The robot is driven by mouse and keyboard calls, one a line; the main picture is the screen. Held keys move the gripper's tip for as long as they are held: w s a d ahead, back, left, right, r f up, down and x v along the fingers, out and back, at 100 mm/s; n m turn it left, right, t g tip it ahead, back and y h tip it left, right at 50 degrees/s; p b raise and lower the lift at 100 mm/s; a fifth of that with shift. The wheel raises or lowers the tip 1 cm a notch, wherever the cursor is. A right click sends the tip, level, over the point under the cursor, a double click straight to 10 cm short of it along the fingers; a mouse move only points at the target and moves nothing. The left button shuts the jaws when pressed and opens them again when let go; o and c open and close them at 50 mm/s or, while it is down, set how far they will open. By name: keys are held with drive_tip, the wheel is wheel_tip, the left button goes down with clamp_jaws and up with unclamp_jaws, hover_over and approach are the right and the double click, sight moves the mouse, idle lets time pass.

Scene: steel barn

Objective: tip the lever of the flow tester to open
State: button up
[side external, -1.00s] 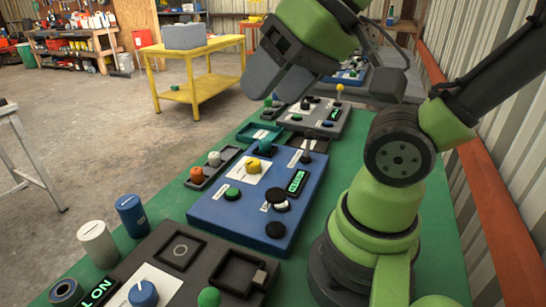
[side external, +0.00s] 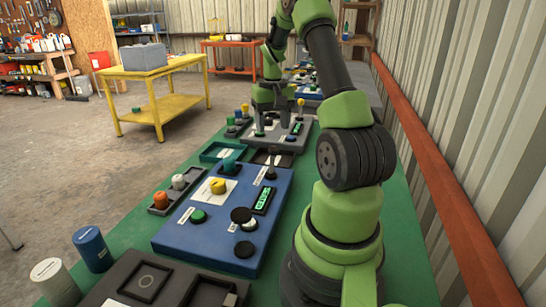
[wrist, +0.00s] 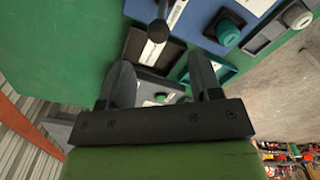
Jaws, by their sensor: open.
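My gripper (side external: 270,122) is open and points down over a grey panel (side external: 252,138) at the far part of the green bench. This panel has a lever with a yellow ball (side external: 300,103), standing up to the right of my gripper, and a lit green display (side external: 297,128). I cannot read a name on it, so I cannot tell whether it is the flow tester. In the wrist view my fingers (wrist: 162,62) are apart, with part of a grey panel and a green button (wrist: 161,97) between them. Nothing is held.
A blue panel (side external: 180,235) with buttons, a lit display and a black-knobbed stick (side external: 270,174) lies nearer. A teal tray (side external: 210,153) and a dark tray (side external: 262,158) lie between the panels. A ribbed metal wall (side external: 450,120) runs along the right.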

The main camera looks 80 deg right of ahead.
sight(272, 148)
wheel_tip(272, 148, down, 10)
drive_tip(key=shift+f, duration=0.1)
idle(0.4)
clamp_jaws()
drive_tip(key=shift+a+r+h, duration=0.2)
drive_tip(key=shift+a+h, duration=0.05)
drive_tip(key=shift+h, duration=0.45)
unclamp_jaws()
